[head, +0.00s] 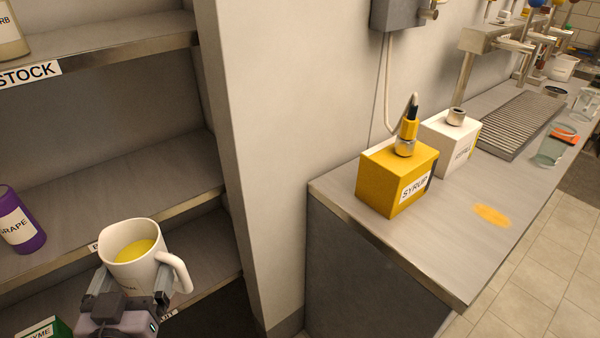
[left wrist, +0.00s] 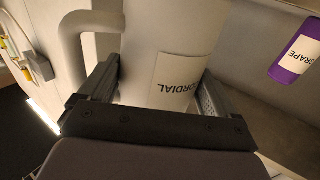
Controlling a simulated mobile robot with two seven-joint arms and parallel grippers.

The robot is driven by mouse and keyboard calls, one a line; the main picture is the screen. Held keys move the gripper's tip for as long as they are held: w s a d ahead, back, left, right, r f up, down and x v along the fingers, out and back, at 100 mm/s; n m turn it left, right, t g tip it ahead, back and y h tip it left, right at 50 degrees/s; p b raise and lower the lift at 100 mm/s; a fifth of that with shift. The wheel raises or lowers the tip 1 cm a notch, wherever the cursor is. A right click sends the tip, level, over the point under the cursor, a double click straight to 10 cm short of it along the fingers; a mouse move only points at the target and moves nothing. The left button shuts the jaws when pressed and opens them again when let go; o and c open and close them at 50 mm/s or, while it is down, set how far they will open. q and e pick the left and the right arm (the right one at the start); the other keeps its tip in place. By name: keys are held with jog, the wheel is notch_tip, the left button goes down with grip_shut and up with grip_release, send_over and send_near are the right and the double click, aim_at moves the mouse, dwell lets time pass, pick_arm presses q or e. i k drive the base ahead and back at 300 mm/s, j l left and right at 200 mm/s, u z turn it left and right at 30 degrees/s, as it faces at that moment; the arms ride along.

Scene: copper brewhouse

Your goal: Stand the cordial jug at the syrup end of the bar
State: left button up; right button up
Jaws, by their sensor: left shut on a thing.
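The cordial jug (head: 134,256) is white with a side handle and holds yellow liquid. My left gripper (head: 128,302) is shut on its lower body and holds it upright in front of the shelves. In the left wrist view the jug (left wrist: 172,45) sits between the fingers (left wrist: 158,95), its CORDIAL label facing the camera. The bar (head: 440,255) runs along the right. A yellow box labelled SYRUP (head: 392,178) stands near its close end, with a yellow and black nozzle on top. My right gripper is not in view.
A white box (head: 447,142) stands behind the syrup box. A drip tray (head: 518,118) and a glass (head: 556,146) are farther along the bar. An orange stain (head: 492,215) marks the bar top. A wall end (head: 262,150) separates shelves and bar. A purple GRAPE bottle (head: 18,222) stands on the shelf.

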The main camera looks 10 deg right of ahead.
aim_at(475, 226)
jog(key=k+z, duration=0.15)
jog(key=z, duration=0.2)
jog(key=k+z, duration=0.1)
jog(key=z, duration=2.3)
jog(key=i+l+z, duration=0.1)
jog(key=z, duration=0.25)
jog(key=i+z, duration=0.3)
jog(key=i+u, duration=0.25)
jog(key=i, duration=0.7)
jog(key=i+u, duration=0.65)
jog(key=u, duration=0.15)
jog(key=i+j+u, duration=0.1)
jog(key=i+u, duration=0.2)
jog(key=u, duration=0.15)
jog(key=i+u, duration=0.25)
jog(key=u, duration=0.2)
jog(key=i+u, duration=0.2)
jog(key=u, duration=0.25)
jog(key=i+u, duration=0.15)
jog(key=u, duration=0.25)
